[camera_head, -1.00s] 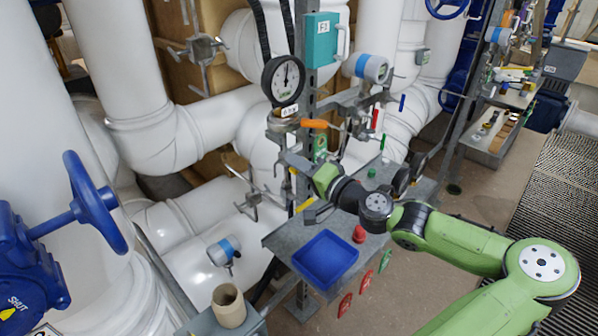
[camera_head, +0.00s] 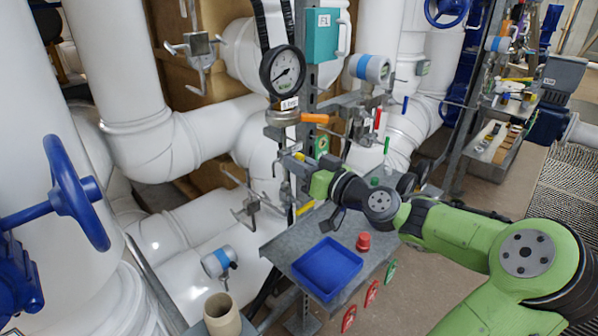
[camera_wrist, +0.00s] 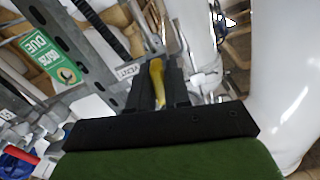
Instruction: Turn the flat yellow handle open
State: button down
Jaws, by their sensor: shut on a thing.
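The flat yellow handle (camera_wrist: 157,82) shows in the wrist view, upright between the two dark jaws of my gripper (camera_wrist: 158,88), which are shut on it. In the head view my gripper (camera_head: 298,165) reaches in from the right to the valve fittings under the orange handle. A bit of yellow (camera_head: 299,156) shows at its jaws there, and the rest of the handle is hidden by the gripper. A second yellow piece (camera_head: 305,208) shows below the gripper.
A pressure gauge (camera_head: 283,71) and an orange handle (camera_head: 313,118) stand just above my gripper. A grey shelf (camera_head: 290,243) with a blue tray (camera_head: 327,267) and a red knob (camera_head: 363,242) lies below. A blue handwheel (camera_head: 75,192) and white pipes fill the left.

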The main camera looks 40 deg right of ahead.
jog(key=shift+f+n+b, duration=0.1)
jog(key=shift+n+b, duration=0.55)
jog(key=shift+n, duration=0.55)
jog(key=c, duration=1.2)
grip_release()
jog(key=shift+o, duration=0.2)
jog(key=s+p, duration=0.3)
jog(key=s, duration=1.2)
jog(key=shift+s+d+p, duration=0.2)
jog(key=shift+s+p, duration=0.1)
jog(key=shift+s, duration=0.1)
